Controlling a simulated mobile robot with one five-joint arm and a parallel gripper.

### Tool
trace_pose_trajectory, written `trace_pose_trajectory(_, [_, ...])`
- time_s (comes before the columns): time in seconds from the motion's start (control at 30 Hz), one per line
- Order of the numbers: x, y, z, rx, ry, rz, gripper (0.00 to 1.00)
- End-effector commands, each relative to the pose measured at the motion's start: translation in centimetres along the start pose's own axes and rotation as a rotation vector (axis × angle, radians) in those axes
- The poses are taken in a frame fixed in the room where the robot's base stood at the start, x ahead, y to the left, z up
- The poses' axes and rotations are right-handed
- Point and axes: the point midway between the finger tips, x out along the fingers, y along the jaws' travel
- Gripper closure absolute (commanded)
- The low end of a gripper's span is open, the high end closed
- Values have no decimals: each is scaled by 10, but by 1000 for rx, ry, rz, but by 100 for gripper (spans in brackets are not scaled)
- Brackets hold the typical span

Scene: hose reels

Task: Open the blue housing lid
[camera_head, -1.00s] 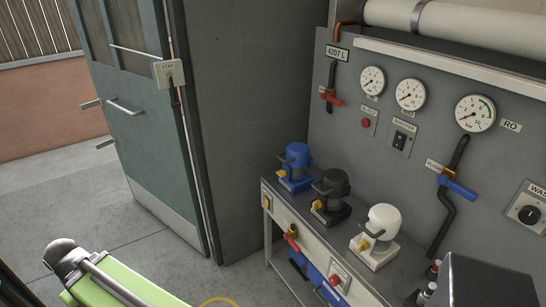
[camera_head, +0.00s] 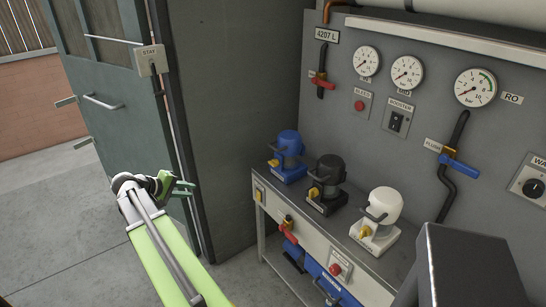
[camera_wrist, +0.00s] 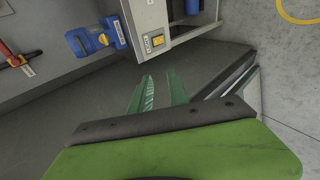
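The blue housing (camera_head: 288,156) stands at the far left end of the bench, beside a black and a white one. It has a rounded blue top, a dark handle and a yellow knob on its base. Its lid looks closed. In the wrist view the blue housing (camera_wrist: 97,38) lies at the upper left, with its yellow part showing. My gripper (camera_head: 190,188) is left of the bench in the head view, apart from the housing. Its two green fingers (camera_wrist: 158,92) are spread in the wrist view with nothing between them.
The black housing (camera_head: 327,184) and white housing (camera_head: 376,221) stand along the bench (camera_head: 349,238). Behind is a grey panel with gauges (camera_head: 407,73) and valve handles. A green door (camera_head: 110,80) stands to the left. A dark box (camera_head: 468,265) is at the lower right.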

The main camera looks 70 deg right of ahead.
Motion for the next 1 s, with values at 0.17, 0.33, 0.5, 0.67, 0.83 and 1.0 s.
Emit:
trace_pose_trajectory(0.17, [101, 133, 23, 31, -134, 332, 78])
trace_pose_trajectory(0.33, [123, 182, 39, 23, -186, 451, 78])
trace_pose_trajectory(0.5, [126, 186, 41, 22, -188, 457, 78])
trace_pose_trajectory(0.67, [151, 196, 46, 24, -190, 456, 78])
trace_pose_trajectory(0.83, [190, 214, 54, 25, -191, 455, 78])
trace_pose_trajectory(1.0, [228, 233, 62, 24, -191, 455, 78])
